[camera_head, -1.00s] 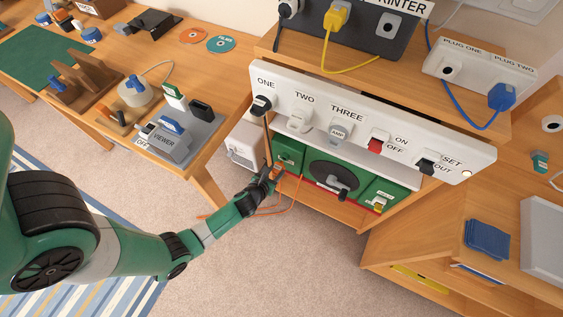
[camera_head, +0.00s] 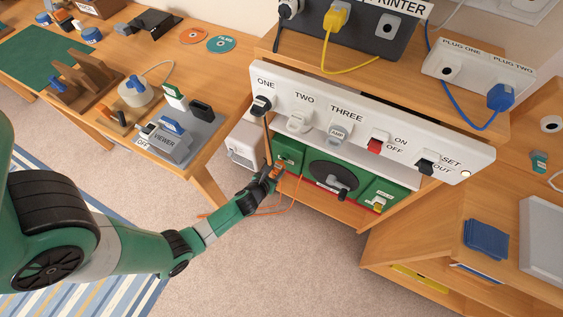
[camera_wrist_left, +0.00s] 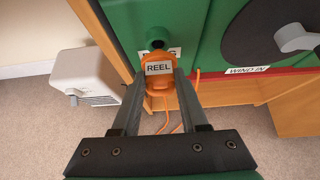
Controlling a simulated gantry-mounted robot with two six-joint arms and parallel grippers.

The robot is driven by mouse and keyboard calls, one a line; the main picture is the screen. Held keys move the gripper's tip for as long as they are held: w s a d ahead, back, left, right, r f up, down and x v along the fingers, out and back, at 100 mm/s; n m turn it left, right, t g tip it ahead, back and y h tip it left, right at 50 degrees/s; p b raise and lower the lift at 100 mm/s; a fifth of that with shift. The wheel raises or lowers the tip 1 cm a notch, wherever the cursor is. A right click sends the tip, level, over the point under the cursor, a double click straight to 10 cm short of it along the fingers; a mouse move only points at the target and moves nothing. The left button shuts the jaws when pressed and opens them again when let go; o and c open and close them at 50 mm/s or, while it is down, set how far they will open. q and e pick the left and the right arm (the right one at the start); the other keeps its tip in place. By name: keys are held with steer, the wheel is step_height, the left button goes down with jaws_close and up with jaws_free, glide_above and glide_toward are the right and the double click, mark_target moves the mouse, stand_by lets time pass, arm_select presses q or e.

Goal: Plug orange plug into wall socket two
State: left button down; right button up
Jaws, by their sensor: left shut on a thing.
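The orange plug (camera_wrist_left: 158,75), labelled REEL, is between the two fingers of my left gripper (camera_wrist_left: 157,82), which is shut on it. In the head view the plug (camera_head: 278,166) is a small orange patch at the tip of my left gripper (camera_head: 271,173), at the left end of the green unit (camera_head: 289,150). In the left wrist view a dark round hole (camera_wrist_left: 156,39) lies just above the plug; contact cannot be told. The white panel (camera_head: 445,155) above has places marked ONE, TWO and THREE; a white plug (camera_head: 298,121) sits under TWO. My right gripper is not in view.
A black plug (camera_head: 261,104) sits at ONE and a grey plug (camera_head: 339,134) at THREE. A white box (camera_head: 244,143) stands left of the green unit. An orange cord (camera_head: 287,204) hangs below. Carpet (camera_head: 275,265) lies open beneath the arm.

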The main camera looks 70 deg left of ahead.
mark_target(279, 165)
arm_select(q)
steer(key=shift+w+a, duration=0.85)
steer(key=shift+w, duration=0.25)
stand_by(0.6)
steer(key=c, duration=0.8)
jaws_free()
steer(key=o, duration=0.4)
steer(key=shift+w+a, duration=0.1)
steer(key=shift+o, duration=0.2)
steer(key=shift+s+d+r+p, duration=0.2)
steer(key=shift+s+d+p, duration=0.2)
steer(key=shift+s+d, duration=0.2)
steer(key=shift+s+d+r+p, duration=0.2)
steer(key=shift+s+d+p, duration=0.25)
steer(key=shift+s, duration=0.25)
steer(key=s+d, duration=0.1)
steer(key=s, duration=0.1)
steer(key=s+d+r, duration=0.1)
steer(key=s+d, duration=0.1)
steer(key=shift+d+p, duration=0.15)
steer(key=shift+p, duration=0.2)
